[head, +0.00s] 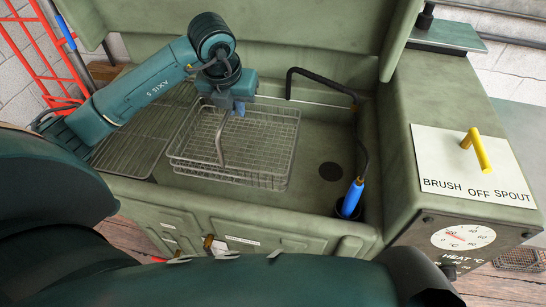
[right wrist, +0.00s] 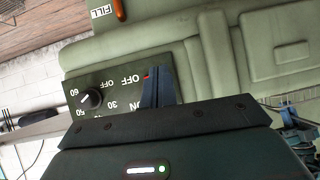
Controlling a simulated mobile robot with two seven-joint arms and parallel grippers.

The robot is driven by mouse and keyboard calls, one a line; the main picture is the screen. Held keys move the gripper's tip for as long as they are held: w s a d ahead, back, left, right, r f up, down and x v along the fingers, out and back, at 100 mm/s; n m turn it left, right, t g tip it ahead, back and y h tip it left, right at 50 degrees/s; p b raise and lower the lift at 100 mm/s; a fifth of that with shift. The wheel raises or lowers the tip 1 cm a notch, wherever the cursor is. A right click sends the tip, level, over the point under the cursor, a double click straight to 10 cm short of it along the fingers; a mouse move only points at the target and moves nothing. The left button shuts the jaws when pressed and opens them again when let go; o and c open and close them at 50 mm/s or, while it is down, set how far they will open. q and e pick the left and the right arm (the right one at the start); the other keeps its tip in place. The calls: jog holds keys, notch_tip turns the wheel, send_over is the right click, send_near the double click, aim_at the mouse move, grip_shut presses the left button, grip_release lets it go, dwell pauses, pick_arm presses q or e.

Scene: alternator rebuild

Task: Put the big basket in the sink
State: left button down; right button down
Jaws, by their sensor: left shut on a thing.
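The big basket (head: 262,152) is a rectangular wire mesh basket with a curved metal handle (head: 220,142). In the head view it is over the left and middle part of the green sink (head: 310,195), inside its walls; I cannot tell whether it touches the floor. My left gripper (head: 238,104) is above the basket's far side, shut on part of it, though the grip point is partly hidden. My right gripper (right wrist: 158,88) shows only in the right wrist view, beside the washer's control panel; its jaw gap is unclear.
A wire rack (head: 130,142) lies left of the basket. A drain hole (head: 330,171), a black spout (head: 320,76) and a blue brush (head: 352,197) are at the sink's right. A yellow lever (head: 476,150) stands on the right ledge. The control panel (right wrist: 115,95) has a knob.

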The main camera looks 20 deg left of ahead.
pick_arm(q)
send_over(241, 143)
jog(key=f, duration=0.6)
jog(key=shift+s+d+f, duration=0.1)
jog(key=shift+s+f, duration=0.15)
jog(key=shift+f+p, duration=0.3)
jog(key=shift+f, duration=0.3)
notch_tip(241, 143, down, 3)
jog(key=shift+f, duration=0.1)
jog(key=shift+w, duration=0.1)
pick_arm(e)
jog(key=shift+d, duration=0.15)
pick_arm(q)
jog(key=shift+f, duration=0.15)
jog(key=c, duration=1.5)
grip_release()
pick_arm(e)
jog(key=shift+w+r, duration=0.1)
